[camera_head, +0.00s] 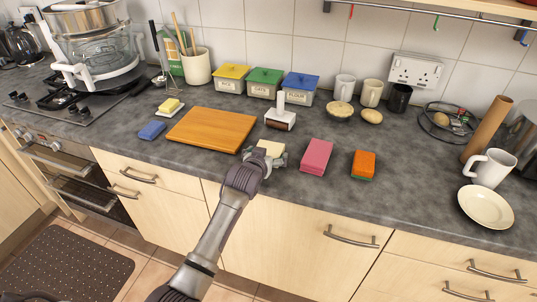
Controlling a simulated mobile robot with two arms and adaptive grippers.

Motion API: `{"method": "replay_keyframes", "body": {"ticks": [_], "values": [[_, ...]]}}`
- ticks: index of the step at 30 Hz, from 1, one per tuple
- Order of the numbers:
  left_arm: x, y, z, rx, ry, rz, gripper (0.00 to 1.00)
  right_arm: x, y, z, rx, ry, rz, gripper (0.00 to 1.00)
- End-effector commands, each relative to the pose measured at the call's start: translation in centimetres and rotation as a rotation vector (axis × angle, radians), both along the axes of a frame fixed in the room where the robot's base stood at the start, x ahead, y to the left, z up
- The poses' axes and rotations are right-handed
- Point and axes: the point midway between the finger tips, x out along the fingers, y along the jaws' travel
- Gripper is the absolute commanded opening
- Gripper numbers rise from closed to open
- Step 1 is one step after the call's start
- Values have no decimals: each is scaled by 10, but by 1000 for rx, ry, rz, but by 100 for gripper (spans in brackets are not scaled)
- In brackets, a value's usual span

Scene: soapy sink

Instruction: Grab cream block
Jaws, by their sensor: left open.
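The cream block (271,147) lies on the grey worktop, just right of the wooden chopping board. My left gripper (271,158) is open at the block's near side, its fingers reaching toward it. The gripper partly hides the block's near edge, and I cannot tell whether the fingers touch it. My right gripper is not in view.
A pink block (316,156) and an orange sponge (364,164) lie to the right. The chopping board (211,129) is close on the left, with a blue sponge (152,130) beyond it. A white-handled stamp-like tool (281,116) stands behind. A plate (486,207) lies far right.

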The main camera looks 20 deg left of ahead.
Motion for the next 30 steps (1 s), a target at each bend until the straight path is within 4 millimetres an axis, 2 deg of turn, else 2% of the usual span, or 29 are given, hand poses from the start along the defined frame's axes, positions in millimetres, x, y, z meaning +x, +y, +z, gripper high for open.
{"method": "replay_keyframes", "body": {"ticks": [3,4,12,14,23,26,30], "values": [[0,0,0,0,0,0,100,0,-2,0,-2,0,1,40],[0,0,0,0,0,0,97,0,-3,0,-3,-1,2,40],[0,0,0,0,0,0,52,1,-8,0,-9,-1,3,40],[0,0,0,0,0,0,43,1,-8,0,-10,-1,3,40],[0,0,3,0,-3,0,43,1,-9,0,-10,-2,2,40],[0,0,10,0,-5,0,43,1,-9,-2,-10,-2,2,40],[1,0,30,-1,-9,0,43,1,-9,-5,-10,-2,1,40]]}}
